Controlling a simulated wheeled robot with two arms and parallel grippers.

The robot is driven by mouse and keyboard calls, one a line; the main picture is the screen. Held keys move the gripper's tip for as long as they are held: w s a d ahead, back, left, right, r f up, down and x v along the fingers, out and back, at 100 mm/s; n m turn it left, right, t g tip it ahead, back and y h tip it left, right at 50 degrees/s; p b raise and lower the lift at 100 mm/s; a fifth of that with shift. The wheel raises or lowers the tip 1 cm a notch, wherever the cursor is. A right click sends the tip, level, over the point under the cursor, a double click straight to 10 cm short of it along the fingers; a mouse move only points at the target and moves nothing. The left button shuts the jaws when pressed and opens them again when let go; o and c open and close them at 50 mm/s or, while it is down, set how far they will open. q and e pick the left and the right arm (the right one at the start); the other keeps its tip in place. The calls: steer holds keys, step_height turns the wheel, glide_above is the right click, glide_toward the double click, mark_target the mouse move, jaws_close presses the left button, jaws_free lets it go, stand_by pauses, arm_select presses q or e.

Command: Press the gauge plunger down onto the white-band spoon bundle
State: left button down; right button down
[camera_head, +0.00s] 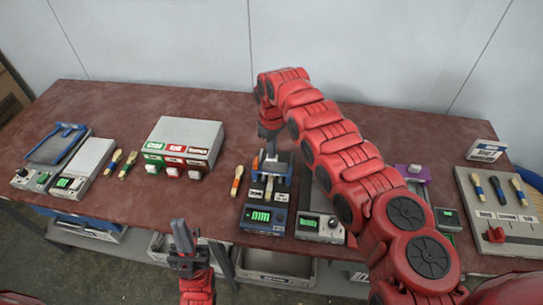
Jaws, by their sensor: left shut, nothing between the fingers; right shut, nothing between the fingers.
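The gauge (257,219) stands near the middle of the table's front edge, a blue unit with a lit green display. Behind it is a blue and grey press part (281,163) with small labelled tabs in front. My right gripper (271,150) is shut and empty, pointing down at the press part; whether it touches the plunger cannot be told. A spoon bundle (237,180) with an orange part lies just left of the press. No white band can be made out, and anything under the plunger is hidden. My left gripper (181,228) is shut and empty, low at the front.
A grey box (188,136) with green, red and dark buttons stands left of the gauge. Two bundles (121,164) and flat devices (83,168) lie farther left. A board (503,227) with several bundles is at right. My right arm crosses the middle; the back left table is clear.

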steer(key=shift+f+b, duration=0.35)
steer(key=shift+f, duration=0.25)
stand_by(0.4)
steer(key=shift+r+p, duration=0.6)
steer(key=shift+r, duration=0.65)
steer(key=shift+r+p, duration=0.4)
steer(key=shift+r, duration=1.85)
